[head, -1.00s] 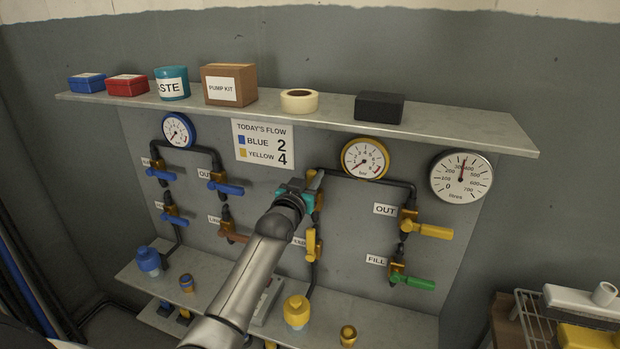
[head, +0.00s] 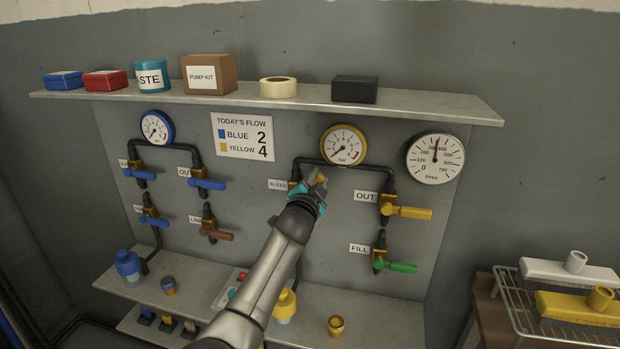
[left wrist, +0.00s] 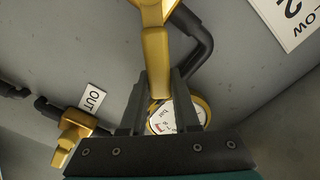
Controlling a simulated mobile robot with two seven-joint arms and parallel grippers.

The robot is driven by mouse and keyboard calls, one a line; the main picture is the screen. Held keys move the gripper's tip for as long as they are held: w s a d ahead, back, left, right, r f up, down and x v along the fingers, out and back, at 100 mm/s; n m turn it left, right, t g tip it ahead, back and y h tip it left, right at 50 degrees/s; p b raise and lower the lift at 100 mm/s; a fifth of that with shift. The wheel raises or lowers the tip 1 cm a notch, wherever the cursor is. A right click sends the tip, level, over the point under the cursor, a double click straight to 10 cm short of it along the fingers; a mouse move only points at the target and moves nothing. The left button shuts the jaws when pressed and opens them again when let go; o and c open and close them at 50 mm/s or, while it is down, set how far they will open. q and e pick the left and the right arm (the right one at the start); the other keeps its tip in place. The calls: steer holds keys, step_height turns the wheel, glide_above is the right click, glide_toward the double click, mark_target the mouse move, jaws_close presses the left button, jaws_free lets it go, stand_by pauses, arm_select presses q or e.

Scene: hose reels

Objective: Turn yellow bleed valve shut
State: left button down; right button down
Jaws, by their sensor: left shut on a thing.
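The yellow bleed valve's body (head: 294,186) shows beside the BLEED label (head: 279,184), under the yellow-rimmed gauge (head: 343,145). My left gripper (head: 317,184) is just right of the valve body, with a yellow piece of the handle between its fingers. In the left wrist view the yellow handle (left wrist: 156,70) passes between the two dark fingers of my left gripper (left wrist: 155,88), which is shut on it. The yellow gauge's needle is near the low end. My arm hides the panel below the valve. My right gripper is not in view.
The yellow OUT valve (head: 408,212) and green-handled FILL valve (head: 397,266) are right of my gripper. A shelf (head: 430,105) with boxes and tape overhangs the panel. A lower ledge (head: 385,325) holds yellow fittings. A wire rack (head: 510,305) stands at the right.

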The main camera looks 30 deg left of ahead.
arm_select(q)
steer(key=f+m+b, duration=0.1)
steer(key=d+f+m+b, duration=0.1)
steer(key=m, duration=0.1)
steer(key=f+m+b, duration=0.1)
steer(key=shift+w+d+f+m, duration=0.2)
steer(key=shift+d+f+m, duration=0.1)
steer(key=shift+d, duration=0.1)
steer(key=shift+d+f+m+b, duration=0.2)
steer(key=shift+f+m+b, duration=1)
steer(key=shift+m, duration=0.7)
steer(key=shift+f, duration=0.15)
steer(key=c, duration=0.6)
jaws_free()
steer(key=shift+c, duration=0.2)
steer(key=p+v, duration=0.2)
steer(key=v, duration=1.3)
steer(key=shift+p, duration=0.3)
steer(key=shift+d, duration=0.1)
